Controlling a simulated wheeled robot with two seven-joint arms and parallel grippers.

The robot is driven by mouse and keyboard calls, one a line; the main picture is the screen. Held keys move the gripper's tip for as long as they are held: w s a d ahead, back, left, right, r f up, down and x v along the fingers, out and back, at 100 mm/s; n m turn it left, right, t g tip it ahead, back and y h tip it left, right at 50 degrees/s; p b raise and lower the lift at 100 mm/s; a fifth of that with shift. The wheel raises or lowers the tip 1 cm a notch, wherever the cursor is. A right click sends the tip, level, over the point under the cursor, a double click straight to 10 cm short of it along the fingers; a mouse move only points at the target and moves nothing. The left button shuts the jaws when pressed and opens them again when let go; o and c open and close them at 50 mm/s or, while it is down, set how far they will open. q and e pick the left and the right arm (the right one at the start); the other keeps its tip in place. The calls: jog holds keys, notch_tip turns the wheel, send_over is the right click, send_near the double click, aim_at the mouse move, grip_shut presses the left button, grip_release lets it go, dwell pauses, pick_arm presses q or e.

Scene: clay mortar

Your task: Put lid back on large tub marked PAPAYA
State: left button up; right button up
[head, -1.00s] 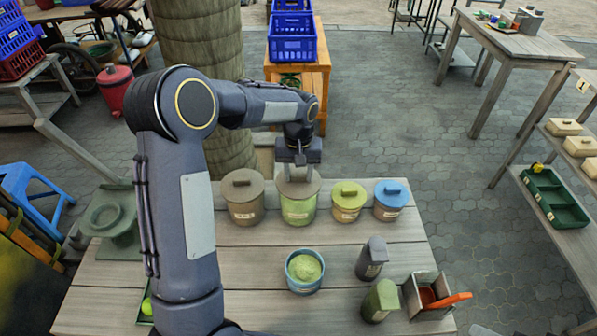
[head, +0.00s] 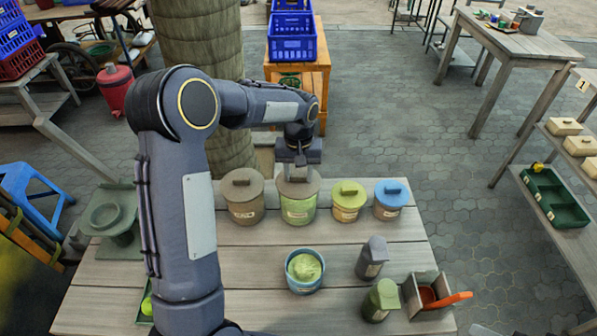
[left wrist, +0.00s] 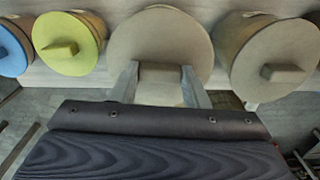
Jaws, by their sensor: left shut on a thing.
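My left gripper (head: 298,171) points down and is shut on the handle of a taupe round lid (head: 312,186). The lid is at the top of a green tub (head: 299,211), in the back row of tubs. In the left wrist view the same lid (left wrist: 160,35) lies level, its handle (left wrist: 160,90) between the two fingers. Whether the lid rests fully on the rim is hard to tell. The tub has a pale label, too small to read, so I cannot confirm PAPAYA. My right gripper is not in view.
A brown lidded tub (head: 243,203) stands close on the left. Yellow-green (head: 347,207) and blue-lidded (head: 390,207) tubs stand on the right. In front are an open blue tub (head: 305,286) with green contents and two tall lidded jars. Bare table (head: 235,265) lies between.

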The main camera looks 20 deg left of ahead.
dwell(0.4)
pick_arm(q)
jog(key=o, duration=1.5)
jog(key=shift+r, duration=0.15)
jog(key=shift+r+p, duration=2.6)
jog(key=shift+r, duration=0.8)
grip_shut()
